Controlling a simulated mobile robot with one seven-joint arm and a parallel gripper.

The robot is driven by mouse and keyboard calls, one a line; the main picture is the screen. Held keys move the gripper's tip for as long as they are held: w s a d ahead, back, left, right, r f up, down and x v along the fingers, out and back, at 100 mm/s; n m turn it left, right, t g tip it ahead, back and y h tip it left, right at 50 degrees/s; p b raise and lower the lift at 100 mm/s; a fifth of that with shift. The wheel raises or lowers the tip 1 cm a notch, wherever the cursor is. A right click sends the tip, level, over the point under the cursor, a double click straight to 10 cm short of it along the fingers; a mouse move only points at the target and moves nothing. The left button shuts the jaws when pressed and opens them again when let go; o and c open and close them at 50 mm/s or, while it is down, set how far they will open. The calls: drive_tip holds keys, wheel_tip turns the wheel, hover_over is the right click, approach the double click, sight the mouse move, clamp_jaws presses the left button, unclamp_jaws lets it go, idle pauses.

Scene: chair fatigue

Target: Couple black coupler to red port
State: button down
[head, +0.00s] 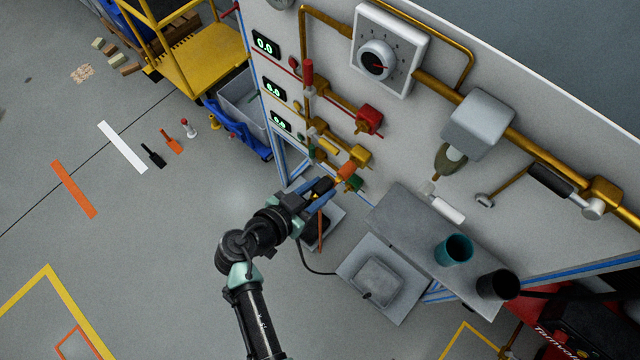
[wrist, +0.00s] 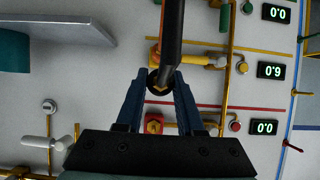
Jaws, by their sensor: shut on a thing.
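My gripper (head: 322,190) is in front of the lower left of the white panel. Its blue fingers (wrist: 160,82) are closed around a black coupler (wrist: 158,78). In the head view the coupler (head: 321,186) is partly hidden by the fingers. The red port (head: 369,119) is a red block on a brass fitting, above and right of my gripper. It also shows in the wrist view (wrist: 153,123), apart from the coupler.
An orange cylinder (head: 347,170) sits on a lower brass fitting, close to my gripper. A grey shelf (head: 428,235) with a teal cup (head: 454,249) and a dark cup (head: 497,285) stands to the right. Brass pipes and handles project from the panel. The floor at left is mostly open.

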sight(317, 191)
drive_tip(key=r+p, duration=0.4)
drive_tip(key=r, duration=0.1)
drive_tip(key=r+p, duration=0.5)
drive_tip(key=shift+s+a, duration=0.2)
drive_tip(key=shift+f+b, duration=0.25)
drive_tip(key=shift+b, duration=0.1)
drive_tip(key=shift+w+d+r+b, duration=0.1)
drive_tip(key=shift+w+d+b, duration=0.2)
drive_tip(key=shift+w+d, duration=0.4)
drive_tip(key=shift+w+d+b, duration=0.3)
drive_tip(key=shift+w+d, duration=0.15)
drive_tip(key=shift+w, duration=0.4)
drive_tip(key=shift+w+d+r+b, duration=0.1)
drive_tip(key=shift+w+d+b, duration=0.2)
drive_tip(key=shift+w+d, duration=0.4)
drive_tip(key=shift+w+a, duration=0.1)
drive_tip(key=shift+f+b, duration=0.1)
drive_tip(key=shift+b, duration=0.8)
drive_tip(key=shift+w+d+b, duration=0.7)
drive_tip(key=shift+w+d, duration=0.1)
drive_tip(key=shift+w, duration=0.35)
drive_tip(key=shift+c, duration=2.2)
unclamp_jaws()
